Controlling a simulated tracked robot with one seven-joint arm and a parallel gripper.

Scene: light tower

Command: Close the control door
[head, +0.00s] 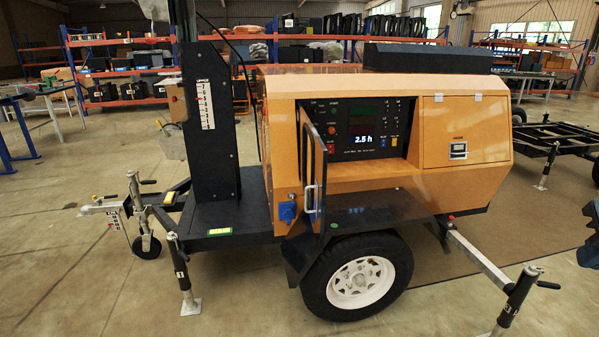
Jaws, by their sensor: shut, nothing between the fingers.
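The control door (318,192) of the orange light tower trailer (465,185) stands open. It sticks out toward me from the left side of the control opening and shows nearly edge-on. A pale handle (311,200) is on its left-facing side. Behind it the black control panel (362,128) is uncovered, with a lit display reading 2.5 h and several coloured buttons. My gripper is not identifiable in the head view, so its place relative to the door does not show.
A wheel (357,278) and dark fender stand below the door. Outrigger legs (516,300) reach out at front right and front left (183,275). A dark, cut-off shape (589,240) is at the right edge. The floor at front left is clear.

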